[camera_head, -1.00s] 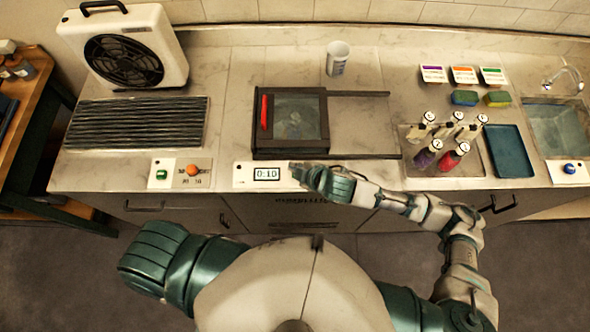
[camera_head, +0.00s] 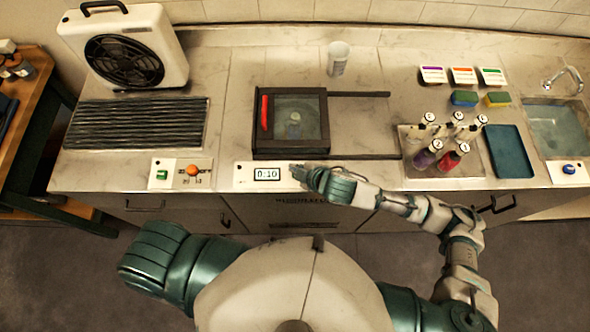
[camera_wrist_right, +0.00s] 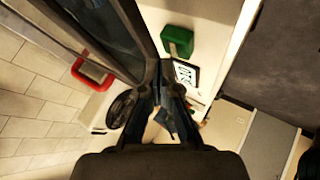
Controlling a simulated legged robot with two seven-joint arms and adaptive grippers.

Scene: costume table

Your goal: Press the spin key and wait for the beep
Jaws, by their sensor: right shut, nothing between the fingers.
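The dark-framed spin unit (camera_head: 319,153) with a glass lid and a red handle (camera_head: 264,112) is set in the middle of the counter. A pale round thing with a small upright shape shows through the glass. On the front panel (camera_head: 243,182), a display (camera_head: 267,174) seems to read 0:10. My right gripper (camera_head: 299,173) is shut and empty at the panel's right end, covering that part. In the right wrist view, a green key (camera_wrist_right: 178,41) is just beyond my fingertips (camera_wrist_right: 168,68); contact cannot be told. My left gripper is not in view.
Left are a fan unit (camera_head: 130,48), a grille (camera_head: 135,125) and a panel with green and orange controls (camera_head: 182,173). Right are a bottle tray (camera_head: 470,165), a blue tray (camera_head: 509,152) and a sink (camera_head: 556,127). A white cup (camera_head: 338,60) stands behind.

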